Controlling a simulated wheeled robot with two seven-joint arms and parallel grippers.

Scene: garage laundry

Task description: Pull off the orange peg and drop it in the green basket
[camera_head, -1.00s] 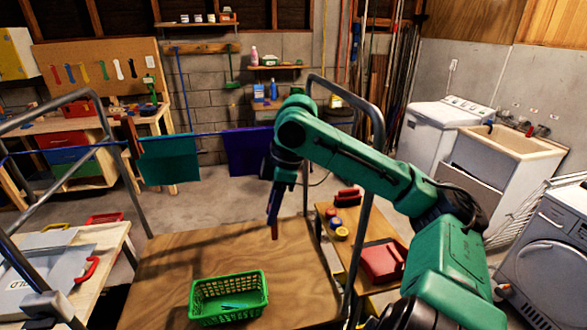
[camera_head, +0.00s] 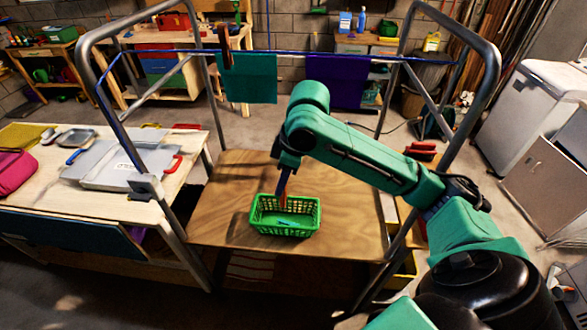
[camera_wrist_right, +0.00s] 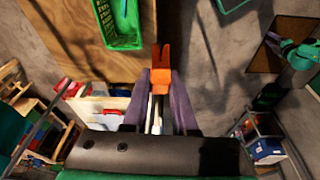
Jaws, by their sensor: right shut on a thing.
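My right gripper (camera_head: 284,182) points down, its tips overlapping the back of the green basket (camera_head: 259,219) in the head view. In the right wrist view, its two purple fingers (camera_wrist_right: 160,84) are shut on the orange peg (camera_wrist_right: 160,66), which sticks out past the tips. The peg also shows as a small orange strip in the head view (camera_head: 285,192). The basket shows at the upper left of the right wrist view (camera_wrist_right: 121,42), beside the peg in the picture. A thin blue-green item (camera_head: 283,222) lies in the basket. My left gripper is not in view.
The basket stands on a brown wooden board (camera_head: 215,215) inside a grey metal frame (camera_head: 85,60). A blue line carries a teal cloth (camera_head: 248,80), a purple cloth (camera_head: 335,82) and a brown peg (camera_head: 225,48). A cluttered table (camera_head: 60,200) stands at the left.

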